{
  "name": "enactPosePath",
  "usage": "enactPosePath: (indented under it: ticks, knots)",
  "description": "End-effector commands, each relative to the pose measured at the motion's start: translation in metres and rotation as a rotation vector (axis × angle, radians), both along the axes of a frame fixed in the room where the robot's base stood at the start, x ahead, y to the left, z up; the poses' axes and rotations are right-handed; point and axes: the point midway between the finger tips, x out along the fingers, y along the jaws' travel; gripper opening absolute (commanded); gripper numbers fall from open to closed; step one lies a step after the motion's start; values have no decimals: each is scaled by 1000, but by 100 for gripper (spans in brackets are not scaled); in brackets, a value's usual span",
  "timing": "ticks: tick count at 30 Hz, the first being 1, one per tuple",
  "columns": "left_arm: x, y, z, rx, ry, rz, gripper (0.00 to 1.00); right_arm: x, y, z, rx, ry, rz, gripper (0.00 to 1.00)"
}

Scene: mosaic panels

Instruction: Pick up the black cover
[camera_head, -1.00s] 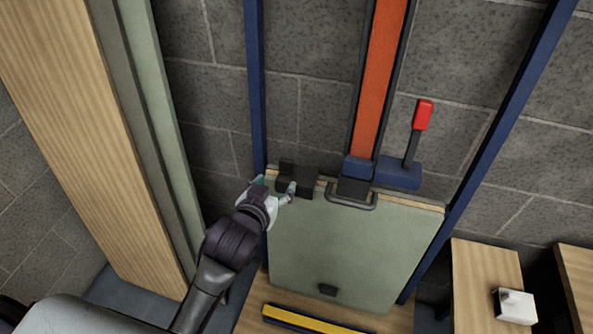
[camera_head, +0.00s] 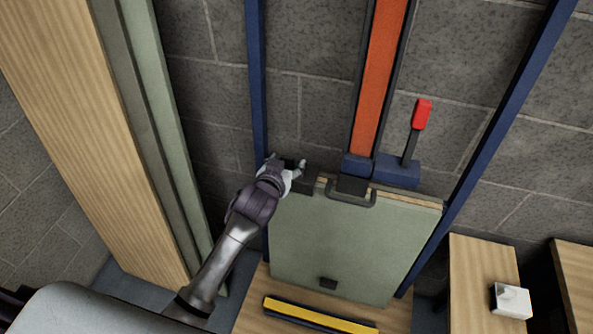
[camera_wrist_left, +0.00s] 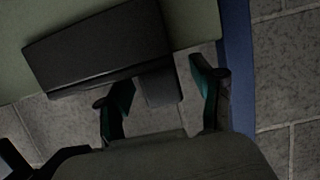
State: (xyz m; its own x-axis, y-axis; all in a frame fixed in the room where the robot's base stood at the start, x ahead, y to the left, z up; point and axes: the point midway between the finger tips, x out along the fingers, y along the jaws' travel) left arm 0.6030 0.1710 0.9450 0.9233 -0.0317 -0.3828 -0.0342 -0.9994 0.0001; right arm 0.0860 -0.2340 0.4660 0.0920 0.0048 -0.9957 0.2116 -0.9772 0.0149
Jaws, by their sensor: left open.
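The black cover (camera_head: 306,181) is a dark block at the top left corner of the green panel (camera_head: 345,245). In the left wrist view the black cover (camera_wrist_left: 100,45) shows as a long dark box with a smaller block at its lower right. My left gripper (camera_head: 287,165) is open at the cover's left end and hides part of it. In the left wrist view its fingers (camera_wrist_left: 160,92) are spread, one on each side of the smaller block. I cannot tell whether they touch it. My right gripper is not in view.
A dark handle (camera_head: 350,195) sits on the panel's top edge, below an orange post (camera_head: 378,75). A red-tipped lever (camera_head: 421,115) stands to its right. Blue uprights (camera_head: 257,90) flank the panel. A yellow-topped bar (camera_head: 320,315) lies in front. A white block (camera_head: 511,300) is at right.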

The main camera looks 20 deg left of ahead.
Motion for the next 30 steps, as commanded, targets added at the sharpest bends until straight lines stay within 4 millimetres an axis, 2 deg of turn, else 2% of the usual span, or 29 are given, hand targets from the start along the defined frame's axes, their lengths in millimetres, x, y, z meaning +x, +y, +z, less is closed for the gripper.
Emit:
enactPosePath:
  ticks: [2,12,14,20,23,30]
  knots:
    - [0,0,0,0,0,0,65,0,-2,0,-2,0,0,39]
    - [0,0,0,0,1,0,8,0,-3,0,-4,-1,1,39]
    - [0,0,0,0,0,0,1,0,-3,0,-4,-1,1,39]
    - [0,0,1,0,0,0,0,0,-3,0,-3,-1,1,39]
    - [0,0,8,-1,-3,0,0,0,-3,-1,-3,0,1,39]
    - [0,0,54,-1,-7,-1,0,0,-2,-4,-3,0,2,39]
